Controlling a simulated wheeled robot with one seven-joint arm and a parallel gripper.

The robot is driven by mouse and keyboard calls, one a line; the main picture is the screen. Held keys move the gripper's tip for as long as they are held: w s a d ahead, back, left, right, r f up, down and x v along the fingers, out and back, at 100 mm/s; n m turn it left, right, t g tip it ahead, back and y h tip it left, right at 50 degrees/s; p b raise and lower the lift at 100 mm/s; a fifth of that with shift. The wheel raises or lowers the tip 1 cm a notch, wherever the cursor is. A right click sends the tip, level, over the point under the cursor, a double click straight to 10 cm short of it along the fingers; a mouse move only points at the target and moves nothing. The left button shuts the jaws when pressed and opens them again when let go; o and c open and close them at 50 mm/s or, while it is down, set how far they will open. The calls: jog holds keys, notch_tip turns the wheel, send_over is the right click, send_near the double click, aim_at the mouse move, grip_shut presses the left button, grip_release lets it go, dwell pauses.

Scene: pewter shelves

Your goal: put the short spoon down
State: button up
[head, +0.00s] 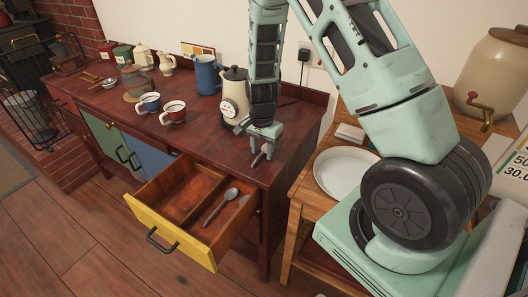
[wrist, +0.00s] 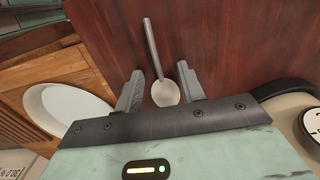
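A metal spoon (wrist: 164,92) lies on the dark red wooden top (wrist: 215,35) in the wrist view, bowl toward my gripper and handle pointing away. My gripper (wrist: 160,80) is open, its two fingers on either side of the bowl with a gap showing on both sides. In the head view my gripper (head: 262,156) hangs low over the front right of the dresser top (head: 210,135); the spoon there is not clear. A second spoon (head: 220,207) lies in the open yellow-fronted drawer (head: 168,236). I cannot tell by length which is the short one.
Two mugs (head: 173,112) (head: 149,103) and a blue jug (head: 207,75) stand further left. A white plate (head: 343,172) rests on the wooden side table at right. The open drawer juts out in front.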

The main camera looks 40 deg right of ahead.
jog(key=shift+c, duration=0.3)
grip_shut()
